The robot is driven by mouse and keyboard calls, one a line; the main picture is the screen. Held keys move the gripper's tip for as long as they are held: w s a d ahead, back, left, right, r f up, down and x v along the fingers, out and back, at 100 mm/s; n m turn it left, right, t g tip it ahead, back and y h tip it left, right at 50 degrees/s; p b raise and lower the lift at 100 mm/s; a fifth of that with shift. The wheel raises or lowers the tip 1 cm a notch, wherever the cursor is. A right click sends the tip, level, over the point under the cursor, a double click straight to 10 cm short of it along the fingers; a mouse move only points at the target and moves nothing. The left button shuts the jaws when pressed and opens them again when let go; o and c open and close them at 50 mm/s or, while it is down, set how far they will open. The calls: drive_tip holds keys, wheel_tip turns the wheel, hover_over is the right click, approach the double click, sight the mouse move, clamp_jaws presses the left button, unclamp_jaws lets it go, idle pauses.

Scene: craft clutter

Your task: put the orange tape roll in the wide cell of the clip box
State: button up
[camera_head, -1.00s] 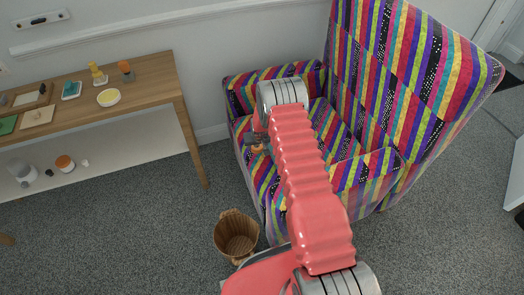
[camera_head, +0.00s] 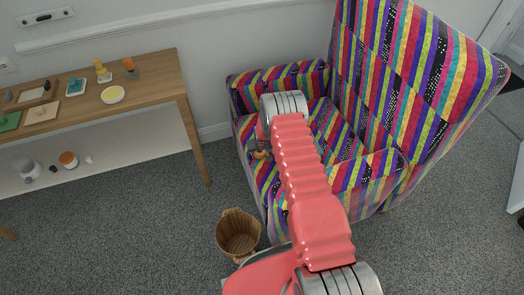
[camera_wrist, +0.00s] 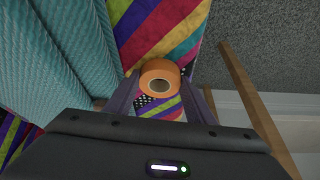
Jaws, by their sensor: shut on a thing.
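The orange tape roll (camera_wrist: 160,77) is held between the two fingers of my gripper (camera_wrist: 163,92) in the wrist view, with its hole showing. In the head view a small bit of the orange roll (camera_head: 261,154) shows beside my arm, in front of the striped armchair. My gripper is mostly hidden behind my arm there. I cannot pick out the clip box for certain. A brown-edged, shallow tray-like thing (camera_head: 47,90) lies at the left of the wooden table, too small to make out cells.
The striped armchair (camera_head: 415,85) stands at the right. A wooden basket (camera_head: 238,233) is on the carpet.

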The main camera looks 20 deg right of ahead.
drive_tip(key=o, duration=1.1)
drive_tip(key=shift+r, duration=0.1)
drive_tip(key=shift+v, duration=5.95)
